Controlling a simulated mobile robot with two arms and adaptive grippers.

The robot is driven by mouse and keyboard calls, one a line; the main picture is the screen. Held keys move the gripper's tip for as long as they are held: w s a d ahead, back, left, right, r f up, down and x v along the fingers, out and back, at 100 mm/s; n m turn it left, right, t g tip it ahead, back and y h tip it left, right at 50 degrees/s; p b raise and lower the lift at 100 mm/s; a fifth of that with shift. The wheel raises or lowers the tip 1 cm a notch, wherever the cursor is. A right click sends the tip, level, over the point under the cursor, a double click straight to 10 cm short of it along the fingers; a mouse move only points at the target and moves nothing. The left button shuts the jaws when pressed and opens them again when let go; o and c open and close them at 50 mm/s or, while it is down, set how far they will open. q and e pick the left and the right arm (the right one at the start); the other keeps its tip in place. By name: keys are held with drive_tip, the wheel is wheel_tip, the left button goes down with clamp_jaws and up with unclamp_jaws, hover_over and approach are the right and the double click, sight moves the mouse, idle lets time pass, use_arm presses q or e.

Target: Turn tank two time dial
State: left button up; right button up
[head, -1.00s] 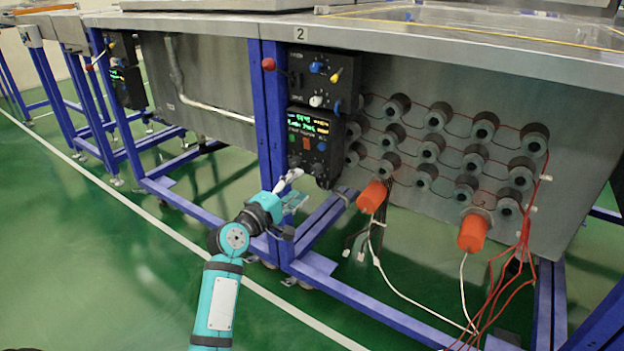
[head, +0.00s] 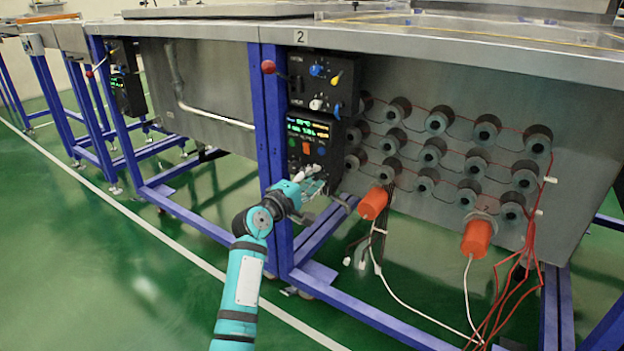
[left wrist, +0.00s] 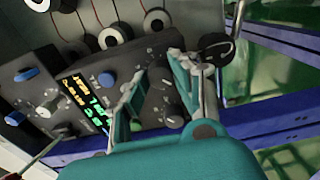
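Below the label 2, the tank's upper control box (head: 300,85) carries blue, yellow and white knobs. Under it is the control box with the lit display (head: 308,127); it also shows in the left wrist view (left wrist: 155,60). I cannot read which knob is the time dial. A dark round knob (left wrist: 174,118) and a blue button (left wrist: 106,79) show on the display box. My left gripper (head: 314,172) is open and empty at the display box's lower part, hiding some of it. Its two fingers (left wrist: 158,66) are spread in front of that panel; contact is unclear. My right gripper is out of view.
A blue frame post (head: 270,130) stands just left of the boxes. A red ball lever (head: 268,66) sticks out there. Orange plugs (head: 373,203) and hanging cables are to the right. Open green floor (head: 120,270) lies at left.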

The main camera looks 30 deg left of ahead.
use_arm(q)
clamp_jaws()
